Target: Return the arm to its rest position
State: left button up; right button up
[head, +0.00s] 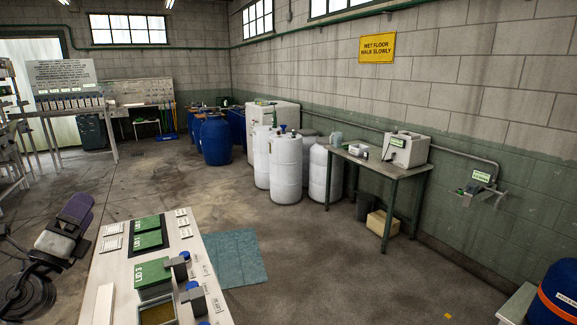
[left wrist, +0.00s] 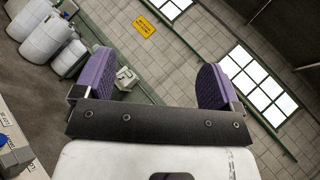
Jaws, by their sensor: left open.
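My left gripper (head: 76,209) is at the lower left of the head view, beside the left edge of the work table (head: 187,248) and raised above the floor. In the left wrist view its two purple fingers (left wrist: 158,82) stand wide apart with nothing between them. The gripper points toward the far wall and windows. My right gripper is not in either view.
Green boxes (head: 153,273) marked with labels and small blue-topped items (head: 179,268) stand on the table. A blue-green mat (head: 235,259) lies on the floor beside it. White drums (head: 285,168) and a side table (head: 375,164) stand along the right wall. The middle floor is clear.

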pick_arm(q)
jog(key=s+d+f+n+g+y, duration=0.2)
jog(key=s+d+f+n+g, duration=0.25)
jog(key=f+n, duration=0.4)
jog(key=s+d+f+n+g+y, duration=0.2)
jog(key=s+d+f+n+g, duration=0.2)
jog(key=s+d+f+n, duration=0.4)
jog(key=s+d+f+n+g+y, duration=0.2)
jog(key=s+d+f+n+g, duration=0.15)
jog(key=f+n, duration=0.5)
jog(key=s+d+f+g+h, duration=0.2)
jog(key=s+d+f+g, duration=0.15)
jog(key=s+f, duration=0.9)
jog(key=s+d+f+g+h, duration=0.15)
jog(key=s+f+g, duration=0.35)
jog(key=s+f, duration=0.7)
notch_tip(320, 180, up, 32)
jog(key=s+p, duration=0.1)
jog(key=p, duration=3)
jog(key=shift+s+d+n, duration=0.15)
jog(key=shift+d+n, duration=0.2)
jog(key=shift+n, duration=0.05)
